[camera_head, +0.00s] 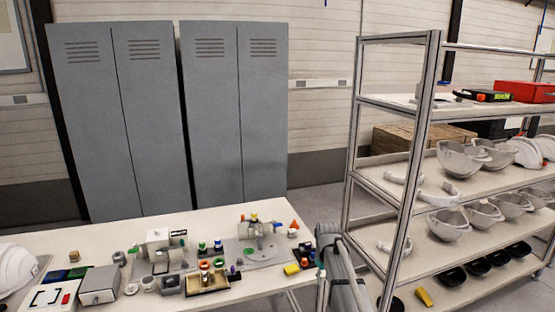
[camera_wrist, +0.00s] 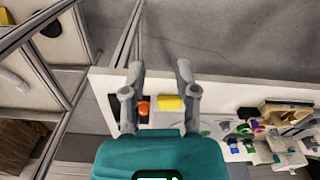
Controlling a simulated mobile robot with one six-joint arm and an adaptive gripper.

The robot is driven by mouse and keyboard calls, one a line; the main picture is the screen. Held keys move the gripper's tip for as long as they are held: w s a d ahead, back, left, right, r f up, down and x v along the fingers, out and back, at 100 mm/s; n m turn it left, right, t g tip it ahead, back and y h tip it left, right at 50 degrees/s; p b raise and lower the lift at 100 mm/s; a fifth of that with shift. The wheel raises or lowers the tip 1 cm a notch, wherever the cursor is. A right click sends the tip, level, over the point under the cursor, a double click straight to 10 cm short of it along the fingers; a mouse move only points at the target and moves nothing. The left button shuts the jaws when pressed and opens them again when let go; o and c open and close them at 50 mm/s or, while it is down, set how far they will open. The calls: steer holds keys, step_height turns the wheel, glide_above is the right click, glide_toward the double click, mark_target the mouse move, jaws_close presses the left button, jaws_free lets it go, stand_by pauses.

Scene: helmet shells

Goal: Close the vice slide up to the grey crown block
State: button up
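My gripper (camera_wrist: 160,68) is open and empty in the wrist view, its two grey fingers apart over the table's end. In the head view, my arm is at the table's right end and hides part of it; the fingers cannot be made out there. The vice and its slide cannot be told for sure among the small parts. A grey-white blocky fixture (camera_head: 158,240) stands at the back middle of the table, and a small grey piece (camera_head: 119,258) stands to its left. I cannot tell which piece is the crown block. My gripper is well to the right of both.
A yellow block (camera_head: 291,269) lies near my gripper; it also shows in the wrist view (camera_wrist: 171,102). A wooden tray (camera_head: 208,284) sits at the table's front. A grey box (camera_head: 99,285) stands at left. A shelf rack (camera_head: 420,130) with helmet shells stands right of the table.

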steer(key=s+d+f+m+b, duration=0.1)
steer(key=s+m, duration=0.4)
steer(key=s, duration=1.7)
steer(key=shift+s+f+b, duration=0.4)
steer(key=shift+f+b, duration=0.15)
steer(key=shift+f, duration=0.05)
stand_by(0.5)
steer(key=shift+o, duration=0.2)
